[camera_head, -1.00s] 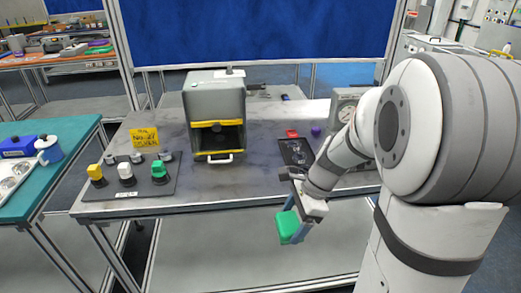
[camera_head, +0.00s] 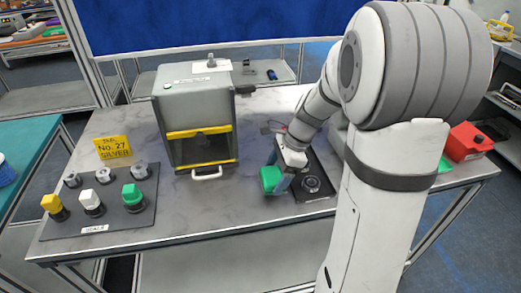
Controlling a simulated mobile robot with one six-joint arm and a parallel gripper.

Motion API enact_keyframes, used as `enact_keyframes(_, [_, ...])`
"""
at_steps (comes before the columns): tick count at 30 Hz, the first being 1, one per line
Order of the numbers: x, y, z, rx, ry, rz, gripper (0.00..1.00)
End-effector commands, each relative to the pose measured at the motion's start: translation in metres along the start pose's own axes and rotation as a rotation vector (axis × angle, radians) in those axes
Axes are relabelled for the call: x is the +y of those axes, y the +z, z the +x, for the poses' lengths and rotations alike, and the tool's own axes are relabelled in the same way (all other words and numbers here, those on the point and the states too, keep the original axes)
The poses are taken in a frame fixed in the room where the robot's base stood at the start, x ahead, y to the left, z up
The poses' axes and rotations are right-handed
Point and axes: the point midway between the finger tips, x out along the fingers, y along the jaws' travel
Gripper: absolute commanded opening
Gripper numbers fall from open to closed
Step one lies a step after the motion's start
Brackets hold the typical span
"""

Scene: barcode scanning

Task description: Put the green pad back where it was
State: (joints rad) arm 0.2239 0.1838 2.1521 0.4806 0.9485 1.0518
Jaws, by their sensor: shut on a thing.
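The green pad (camera_head: 269,178) is a small green block held at the end of my arm. My gripper (camera_head: 279,181) is shut on it. The pad appears above the table, by the left edge of a black tray (camera_head: 318,195); I cannot tell whether it touches anything. The tray holds a dark round piece (camera_head: 312,184) at its front. My gripper and arm hide the tray's left and back parts.
A grey press-like box (camera_head: 190,110) with yellow bars and a front handle stands left of my gripper. A dark board (camera_head: 108,222) with yellow, white and green knobs lies at left, near a yellow sign (camera_head: 113,148). A red box (camera_head: 466,142) is at right.

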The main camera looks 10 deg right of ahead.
Motion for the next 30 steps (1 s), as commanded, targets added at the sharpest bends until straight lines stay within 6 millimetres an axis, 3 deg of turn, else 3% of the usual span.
enact_keyframes(6, [-0.061,0.004,0.0,0.0,0.004,-0.007,0.52])
enact_keyframes(12, [-0.106,0.005,0.001,0.0,0.005,-0.01,0.52])
enact_keyframes(22, [-0.134,0.006,0.002,0.0,0.004,-0.01,0.52])
enact_keyframes(30, [-0.132,-0.008,0.035,0.0,0.004,-0.01,0.52])
